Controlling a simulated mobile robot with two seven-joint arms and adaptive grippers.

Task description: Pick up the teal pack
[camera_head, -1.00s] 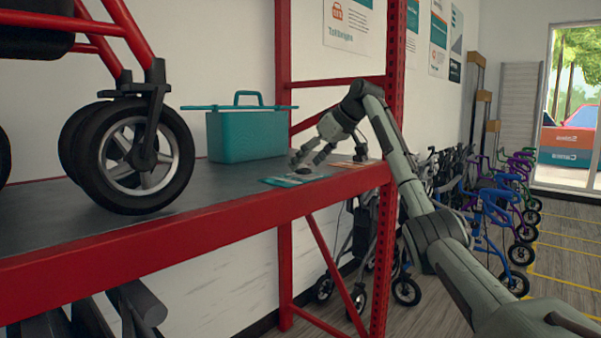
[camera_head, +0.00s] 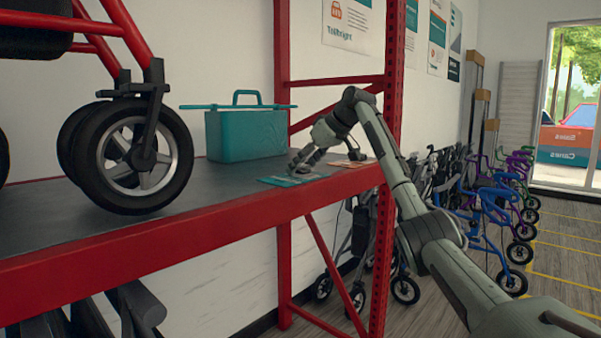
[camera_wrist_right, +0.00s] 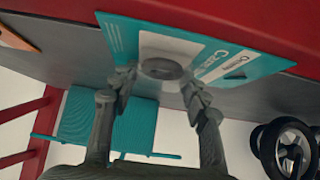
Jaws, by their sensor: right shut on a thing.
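The teal pack (camera_head: 284,181) is a flat teal and white printed packet lying at the front of the shelf. It also shows in the right wrist view (camera_wrist_right: 228,64), with a round grey piece on it between my fingers. My right gripper (camera_head: 302,168) reaches down onto it from the right. In the wrist view the fingertips of this gripper (camera_wrist_right: 158,82) stand on either side of the round grey piece, shut on the pack. I cannot see a clear gap between pack and shelf. My left gripper is not in view.
A teal box with a handle (camera_head: 246,134) stands behind the pack, and an orange packet (camera_head: 352,163) lies to its right. A wheeled red frame (camera_head: 130,160) fills the shelf's left. The red shelf edge (camera_head: 200,228) and upright (camera_head: 386,240) are close to my arm.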

